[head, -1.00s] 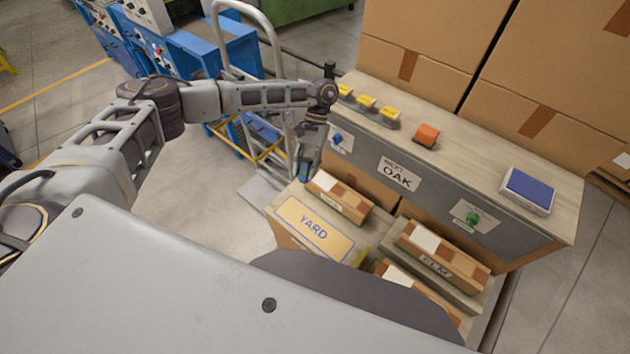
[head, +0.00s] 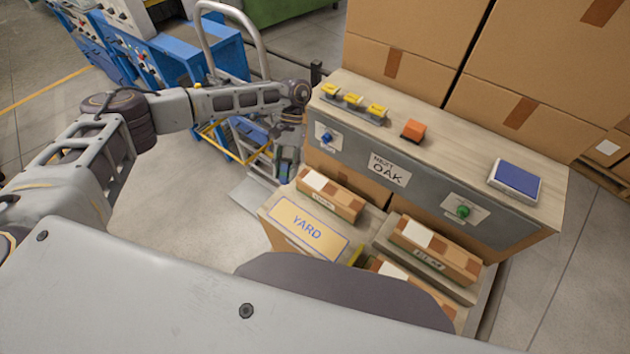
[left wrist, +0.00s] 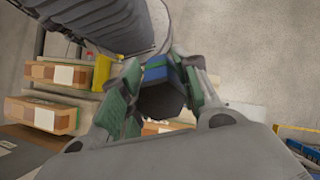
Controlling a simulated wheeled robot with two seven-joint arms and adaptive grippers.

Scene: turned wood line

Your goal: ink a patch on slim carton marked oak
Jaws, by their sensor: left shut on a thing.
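My left gripper (head: 287,165) is beside the left end of the bench, above and left of the nearest carton. In the left wrist view the gripper (left wrist: 160,80) is shut on a dark block with a blue band (left wrist: 158,98), held between green finger pads. One slim carton (head: 330,195) has a pale patch on top; its label is too small to read. A second carton (head: 436,248) has a white patch, and its label seems to read ELM. A third carton (head: 440,303) is partly hidden by my body. A sign (head: 388,170) reads NEXT OAK. My right gripper is not in view.
A bench (head: 450,140) carries a blue pad (head: 516,180), an orange block (head: 413,130) and yellow-topped pieces (head: 352,99). Its front has a green button (head: 463,211) and a blue knob (head: 326,138). A YARD sign (head: 307,231) lies in front. A hand truck (head: 222,50) stands behind my left arm.

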